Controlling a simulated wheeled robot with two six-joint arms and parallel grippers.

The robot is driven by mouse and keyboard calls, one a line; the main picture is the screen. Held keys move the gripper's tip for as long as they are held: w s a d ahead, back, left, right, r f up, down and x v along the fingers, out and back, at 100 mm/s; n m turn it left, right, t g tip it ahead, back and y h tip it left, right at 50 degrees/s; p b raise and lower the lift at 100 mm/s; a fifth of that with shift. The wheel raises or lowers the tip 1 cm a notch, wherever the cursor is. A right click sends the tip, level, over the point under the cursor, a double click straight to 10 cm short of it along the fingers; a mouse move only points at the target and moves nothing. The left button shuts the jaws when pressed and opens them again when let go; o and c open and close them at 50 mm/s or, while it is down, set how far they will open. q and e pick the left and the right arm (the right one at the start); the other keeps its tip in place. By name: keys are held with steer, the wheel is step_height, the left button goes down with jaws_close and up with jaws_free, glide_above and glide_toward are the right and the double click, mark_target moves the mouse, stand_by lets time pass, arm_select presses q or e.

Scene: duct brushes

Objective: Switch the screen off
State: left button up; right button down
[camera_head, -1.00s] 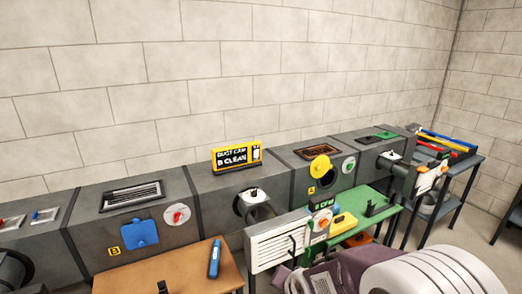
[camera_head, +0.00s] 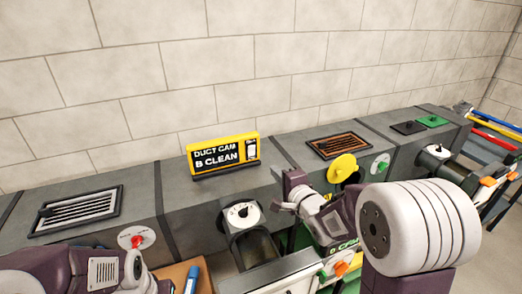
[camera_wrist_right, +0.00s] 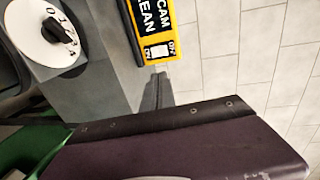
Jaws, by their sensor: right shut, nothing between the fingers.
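The screen (camera_head: 223,155) is a yellow box with a black face reading "DUCT CAM B CLEAN". It stands upright on top of the grey duct. A white rocker switch (camera_head: 251,148) sits at its right end. In the right wrist view the screen (camera_wrist_right: 150,22) is partly cut off, and the switch (camera_wrist_right: 157,52) shows between ON and OFF marks. My right gripper (camera_head: 286,193) is shut and empty, to the right of and below the screen, apart from it. My left arm (camera_head: 90,272) enters at the bottom left; its fingers are not clear.
A white dial (camera_head: 242,214) sits on a duct spout below the screen. A red-knobbed dial (camera_head: 136,237) and a grille (camera_head: 78,210) are to the left. A yellow disc (camera_head: 342,168) is right of my gripper. The wall behind is bare.

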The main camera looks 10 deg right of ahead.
steer(key=w+a, duration=0.1)
steer(key=a, duration=0.1)
glide_toward(253, 149)
steer(key=p+x, duration=0.1)
steer(key=x, duration=0.4)
steer(key=shift+w, duration=0.1)
steer(key=shift+w+p, duration=0.3)
steer(key=shift+w, duration=0.2)
arm_select(q)
steer(key=shift+w+a+r, duration=0.4)
steer(key=shift+w+r, duration=0.1)
steer(key=shift+r, duration=0.05)
arm_select(e)
steer(key=shift+a, duration=0.15)
steer(key=shift+w, duration=0.1)
